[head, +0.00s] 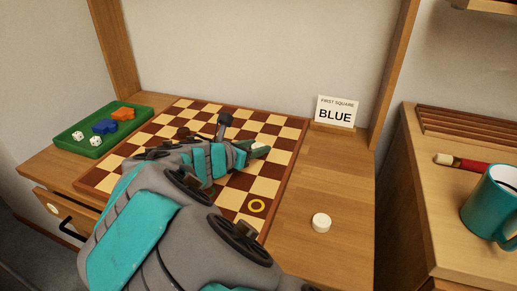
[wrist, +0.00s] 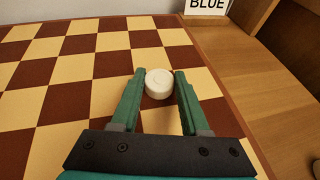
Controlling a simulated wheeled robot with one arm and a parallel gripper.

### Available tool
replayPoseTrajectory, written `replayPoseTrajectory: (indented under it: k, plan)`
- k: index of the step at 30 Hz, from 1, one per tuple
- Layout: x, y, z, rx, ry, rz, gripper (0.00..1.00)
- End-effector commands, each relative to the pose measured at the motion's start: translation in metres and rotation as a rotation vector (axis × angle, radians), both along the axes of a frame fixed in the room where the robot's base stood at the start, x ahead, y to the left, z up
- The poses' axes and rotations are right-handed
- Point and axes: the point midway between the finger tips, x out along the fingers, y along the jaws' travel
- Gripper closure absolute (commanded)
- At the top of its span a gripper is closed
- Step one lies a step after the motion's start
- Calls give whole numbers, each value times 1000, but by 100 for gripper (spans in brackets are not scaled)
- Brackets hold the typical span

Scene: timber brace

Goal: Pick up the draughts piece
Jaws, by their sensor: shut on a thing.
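A white round draughts piece (wrist: 158,83) sits between the two green fingertips of my gripper (wrist: 158,88) in the wrist view, with the chequered board behind it. My gripper is shut on it. In the head view my gripper (head: 256,148) is over the right part of the draughts board (head: 282,186), and the held piece shows as a small pale spot at its tips. I cannot tell how far the piece is above the squares. My arm hides much of the board.
Another white disc (head: 321,222) lies on the wooden top right of the board. A sign reading BLUE (head: 336,111) stands behind. A green tray (head: 62,146) with dice is left; a teal mug (head: 490,207) is right.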

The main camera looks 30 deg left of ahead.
Motion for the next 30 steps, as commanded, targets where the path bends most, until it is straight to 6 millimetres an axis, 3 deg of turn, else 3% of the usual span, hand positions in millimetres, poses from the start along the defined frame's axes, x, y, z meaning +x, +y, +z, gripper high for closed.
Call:
replayPoseTrajectory:
  k: [1, 7, 17, 20, 30]
  plan:
    - [0, 0, 0, 0, 0, 0, 78]
    - [0, 0, 0, 0, 0, 0, 100]
    - [0, 0, 3, 1, 0, 0, 100]
    - [0, 1, 12, 3, 0, 1, 100]
    - [0, 1, 77, 5, -3, 2, 100]
